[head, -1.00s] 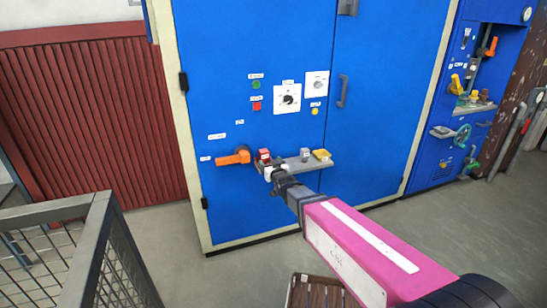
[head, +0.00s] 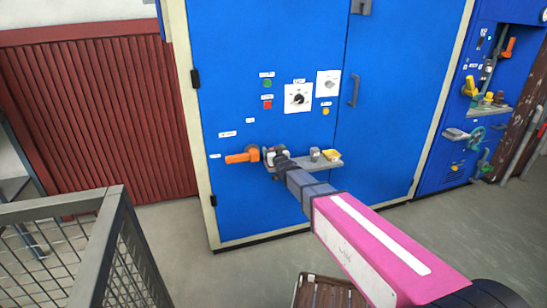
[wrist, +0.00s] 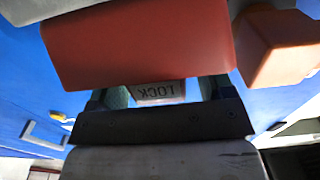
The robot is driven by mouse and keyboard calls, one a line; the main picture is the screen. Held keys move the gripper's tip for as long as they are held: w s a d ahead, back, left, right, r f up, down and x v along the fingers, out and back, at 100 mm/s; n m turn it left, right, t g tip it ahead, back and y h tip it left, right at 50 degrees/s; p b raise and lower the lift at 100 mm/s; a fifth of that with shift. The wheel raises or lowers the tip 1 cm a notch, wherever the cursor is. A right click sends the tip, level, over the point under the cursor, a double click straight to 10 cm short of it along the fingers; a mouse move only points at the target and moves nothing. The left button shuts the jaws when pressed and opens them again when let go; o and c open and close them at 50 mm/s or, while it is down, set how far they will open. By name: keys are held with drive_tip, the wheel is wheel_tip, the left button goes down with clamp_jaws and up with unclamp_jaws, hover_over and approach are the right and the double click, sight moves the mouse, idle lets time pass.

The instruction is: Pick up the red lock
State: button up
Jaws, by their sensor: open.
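The red lock (wrist: 140,45) is a red block that fills the upper middle of the wrist view, very close. An upside-down LOCK label (wrist: 160,90) shows just below its red edge, between my fingers. In the head view the lock is mostly hidden behind my gripper (head: 278,155), at the left end of a small grey shelf. My gripper is open, with its fingers on either side of the label; I cannot tell whether they touch the lock.
An orange handle (head: 242,157) sits left of the lock and shows close at right in the wrist view (wrist: 275,48). A grey item (head: 314,154) and a yellow item (head: 331,155) are on the shelf (head: 327,165). A blue cabinet (head: 260,210) stands behind. A mesh railing (head: 110,225) is at lower left.

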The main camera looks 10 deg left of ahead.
drive_tip(key=c, duration=1)
drive_tip(key=shift+c, duration=0.2)
drive_tip(key=shift+r, duration=0.1)
drive_tip(key=shift+r, duration=1.8)
drive_tip(key=s+a+r, duration=0.4)
drive_tip(key=s+r, duration=0.3)
drive_tip(key=s, duration=0.3)
drive_tip(key=shift+s+a, duration=0.2)
drive_tip(key=shift+s, duration=0.05)
